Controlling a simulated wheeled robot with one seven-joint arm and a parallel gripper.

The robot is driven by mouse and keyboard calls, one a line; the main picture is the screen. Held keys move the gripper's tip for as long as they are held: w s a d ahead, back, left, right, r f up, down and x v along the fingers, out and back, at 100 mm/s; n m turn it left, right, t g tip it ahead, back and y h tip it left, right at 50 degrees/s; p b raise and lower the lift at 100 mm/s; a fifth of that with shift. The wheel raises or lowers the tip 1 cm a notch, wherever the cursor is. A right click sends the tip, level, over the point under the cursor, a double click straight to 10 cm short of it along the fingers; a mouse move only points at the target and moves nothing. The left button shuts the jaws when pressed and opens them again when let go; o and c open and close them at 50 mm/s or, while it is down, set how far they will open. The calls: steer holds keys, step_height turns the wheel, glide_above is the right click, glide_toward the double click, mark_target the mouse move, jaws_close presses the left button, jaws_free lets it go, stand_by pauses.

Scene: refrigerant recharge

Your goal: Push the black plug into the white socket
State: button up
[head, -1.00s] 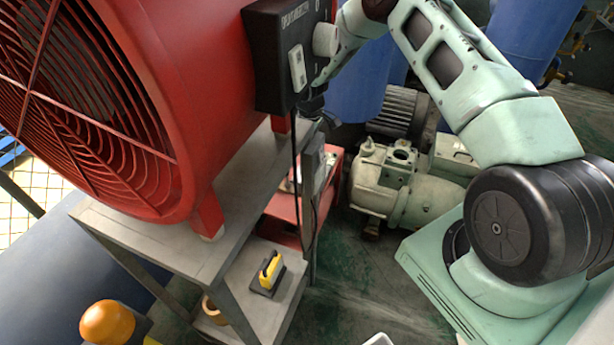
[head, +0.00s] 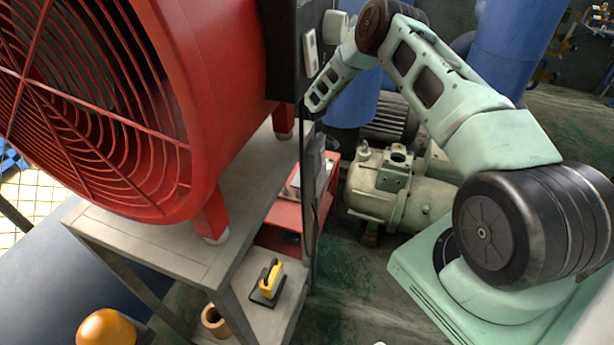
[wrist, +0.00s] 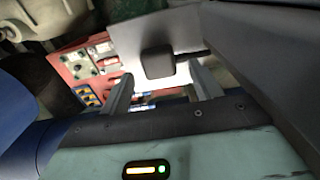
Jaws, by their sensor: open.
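In the wrist view the black plug (wrist: 158,62), a dark rounded block, shows between the two fingertips of my gripper (wrist: 161,74), in front of a grey surface. The fingers are apart, and I see a gap on each side of the plug. A dark cable runs from it to the right. In the head view the white socket (head: 310,52) is an upright plate on the side of the black box on the red fan. My arm reaches down beside this box, below the socket. The fingertips and plug are not clear there.
The red fan (head: 190,100) stands on a grey metal stand (head: 150,248).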

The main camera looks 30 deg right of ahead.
step_height(320, 180, down, 2)
steer(key=shift+f, duration=0.1)
steer(key=c, duration=1)
steer(key=shift+r, duration=0.25)
